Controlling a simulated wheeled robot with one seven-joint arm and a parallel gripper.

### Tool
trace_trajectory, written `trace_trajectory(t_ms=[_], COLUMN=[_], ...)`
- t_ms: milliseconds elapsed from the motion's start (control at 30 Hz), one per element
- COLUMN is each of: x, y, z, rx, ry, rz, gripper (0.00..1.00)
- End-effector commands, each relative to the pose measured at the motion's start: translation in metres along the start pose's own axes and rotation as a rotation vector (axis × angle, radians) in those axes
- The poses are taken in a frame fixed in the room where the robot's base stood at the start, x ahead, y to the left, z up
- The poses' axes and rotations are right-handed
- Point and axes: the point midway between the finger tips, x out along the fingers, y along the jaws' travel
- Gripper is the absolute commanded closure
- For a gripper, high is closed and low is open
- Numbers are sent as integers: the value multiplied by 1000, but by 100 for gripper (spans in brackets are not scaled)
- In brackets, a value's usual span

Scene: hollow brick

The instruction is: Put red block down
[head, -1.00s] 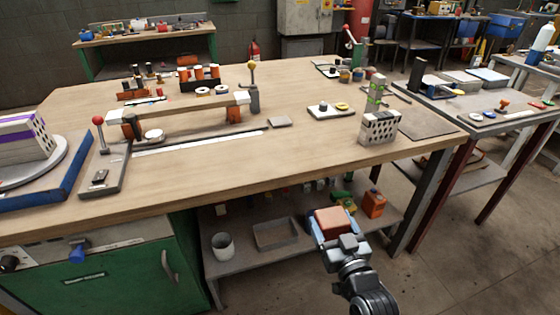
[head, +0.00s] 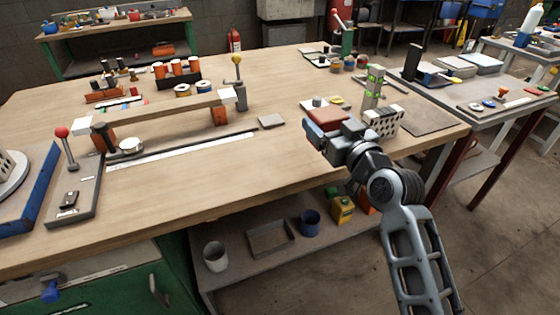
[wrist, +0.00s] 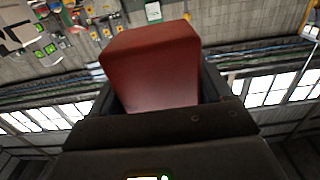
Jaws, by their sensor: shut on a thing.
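The red block (head: 328,116) is held in my gripper (head: 322,130), over the right part of the wooden workbench (head: 200,190). In the wrist view the red block (wrist: 155,65) fills the middle, between the two jaws. My gripper is shut on it. In the head view the block covers part of the white tray with small parts behind it. I cannot tell how high the block is above the bench top.
A hollow grey brick (head: 384,121) stands just right of my gripper, with a green-marked post (head: 373,85) behind it. A small grey plate (head: 271,121) lies to the left. The bench's front middle is clear. A shelf below holds a blue cup (head: 310,222).

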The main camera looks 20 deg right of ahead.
Motion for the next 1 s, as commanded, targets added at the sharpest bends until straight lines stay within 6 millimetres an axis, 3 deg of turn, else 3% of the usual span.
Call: trace_trajectory(t_ms=[367,667,1000], x=[33,41,41], y=[-73,-88,-88], z=[45,59,97], rx=[-3,0,-1], ry=[0,2,2], rz=[-5,0,0], gripper=[58,58,58])
